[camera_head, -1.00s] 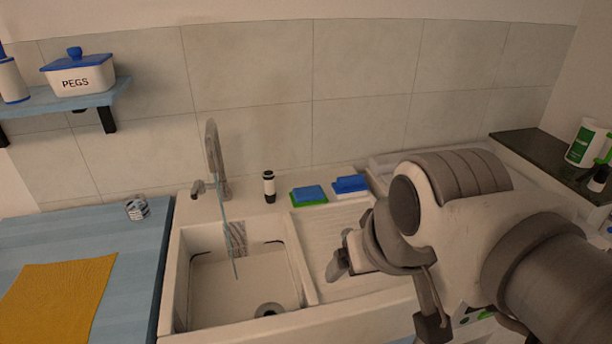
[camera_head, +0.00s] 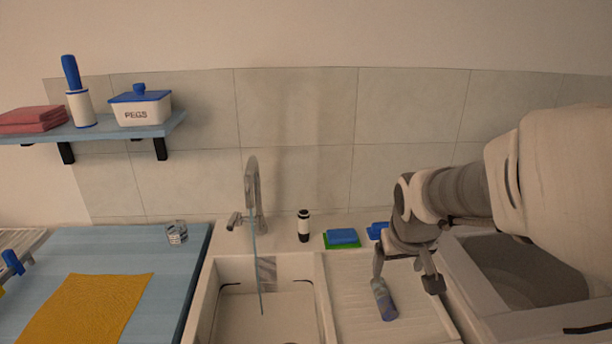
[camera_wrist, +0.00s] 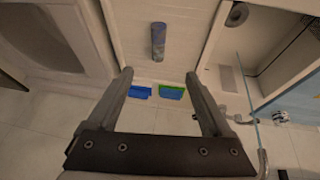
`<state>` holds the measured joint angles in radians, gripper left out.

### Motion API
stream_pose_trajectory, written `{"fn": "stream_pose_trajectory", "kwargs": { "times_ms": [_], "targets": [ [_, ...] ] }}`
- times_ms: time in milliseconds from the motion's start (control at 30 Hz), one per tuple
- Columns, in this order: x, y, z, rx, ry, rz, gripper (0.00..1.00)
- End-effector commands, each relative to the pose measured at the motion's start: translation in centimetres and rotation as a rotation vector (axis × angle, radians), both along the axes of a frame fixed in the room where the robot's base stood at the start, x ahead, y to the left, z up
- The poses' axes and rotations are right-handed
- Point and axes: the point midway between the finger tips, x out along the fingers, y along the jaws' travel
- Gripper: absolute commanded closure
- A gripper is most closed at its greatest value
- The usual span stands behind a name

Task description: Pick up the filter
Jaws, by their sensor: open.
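A grey-blue patterned cylinder (camera_head: 383,300) lies or stands on the ribbed draining board (camera_head: 415,325) right of the sink; it may be the filter, but no label is readable. It also shows in the wrist view (camera_wrist: 158,42), beyond my fingertips and roughly centred between them. My gripper (camera_head: 405,279) is open, pointing down above the draining board, with one finger close to the cylinder in the head view. In the wrist view my gripper (camera_wrist: 160,77) has nothing between its fingers. Contact with the cylinder cannot be told.
The sink (camera_head: 265,310) has a tall tap (camera_head: 253,195) with water running. A black-and-white bottle (camera_head: 304,227) and blue-green sponges (camera_head: 342,237) stand behind. A second basin (camera_head: 525,275) lies right. A glass (camera_head: 177,233) and yellow cloth (camera_head: 85,308) are on the blue counter.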

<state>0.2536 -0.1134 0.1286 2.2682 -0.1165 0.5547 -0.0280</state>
Motion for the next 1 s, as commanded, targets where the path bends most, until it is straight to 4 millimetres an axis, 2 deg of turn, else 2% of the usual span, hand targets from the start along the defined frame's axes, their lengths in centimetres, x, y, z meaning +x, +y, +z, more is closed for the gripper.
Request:
{"fn": "stream_pose_trajectory", "kwargs": {
  "times_ms": [33, 100, 233, 433, 533, 1000],
  "targets": [
    [1.0, -0.6, -1.3, 0.001, 0.016, 0.002, 0.16],
    [2.2, -1.1, -2.8, 0.001, 0.025, 0.011, 0.16],
    [3.8, -1.8, -4.9, 0.007, 0.034, 0.024, 0.16],
    [4.1, -2.3, -5.8, -0.002, 0.031, 0.033, 0.16],
    [4.4, -2.4, -6.9, -0.003, 0.035, 0.036, 0.16],
    [7.7, -3.3, -14.9, -0.003, 0.035, 0.036, 0.16]
  ]
}}
